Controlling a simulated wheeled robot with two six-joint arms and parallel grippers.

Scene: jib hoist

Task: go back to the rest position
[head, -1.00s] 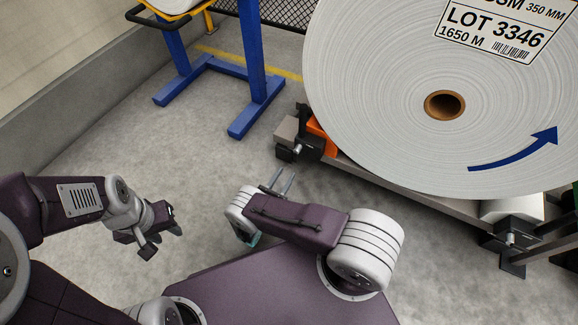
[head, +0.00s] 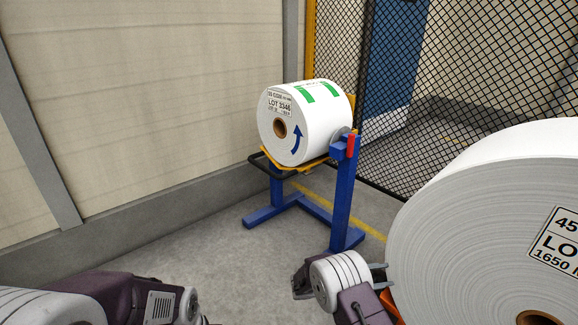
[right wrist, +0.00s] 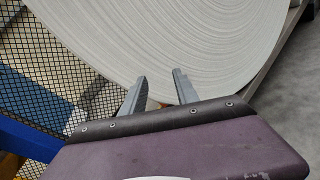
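My right gripper (head: 382,275) is at the lower middle of the head view, beside the left edge of the large white roll (head: 470,220). In the right wrist view its two grey fingers (right wrist: 160,76) stand apart with nothing between them. The large roll's face (right wrist: 200,40) fills the view beyond them; I cannot tell whether the fingertips touch it. My left arm (head: 130,298) comes in at the lower left of the head view. Its gripper is cut off by the bottom edge.
A smaller white roll (head: 306,120) rests on a blue stand (head: 343,205) with a yellow top and a red handle. A black mesh fence (head: 480,75) is behind on the right and a beige wall (head: 150,100) on the left. Grey floor (head: 215,260) is clear before the stand.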

